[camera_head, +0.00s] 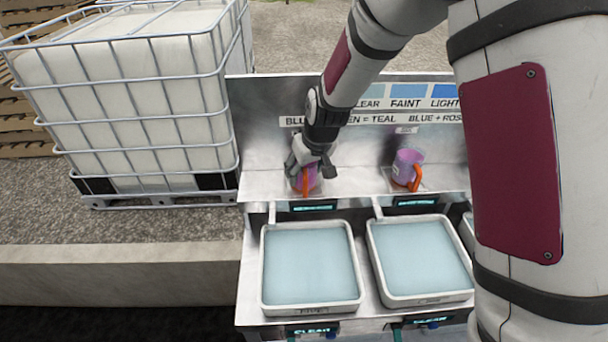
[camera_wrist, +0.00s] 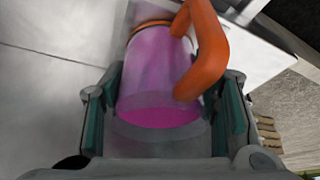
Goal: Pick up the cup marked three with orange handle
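A pink-purple see-through cup with an orange handle (camera_head: 305,183) stands on the steel shelf at the left, partly hidden by my gripper (camera_head: 311,163). In the wrist view this cup (camera_wrist: 158,85) lies between the two fingers of my gripper (camera_wrist: 165,112), its orange handle (camera_wrist: 207,50) toward the right finger. The fingers are close to the cup's sides; I cannot tell whether both touch it. No number mark is readable on it. A second pink-purple cup with an orange handle (camera_head: 408,168) stands farther right on the shelf, apart from my gripper.
Two trays of pale blue liquid, a left one (camera_head: 264,293) and a right one (camera_head: 383,288), sit in front of the shelf. A caged white tank (camera_head: 150,100) stands at the left. A lettered panel (camera_head: 405,118) rises behind the cups.

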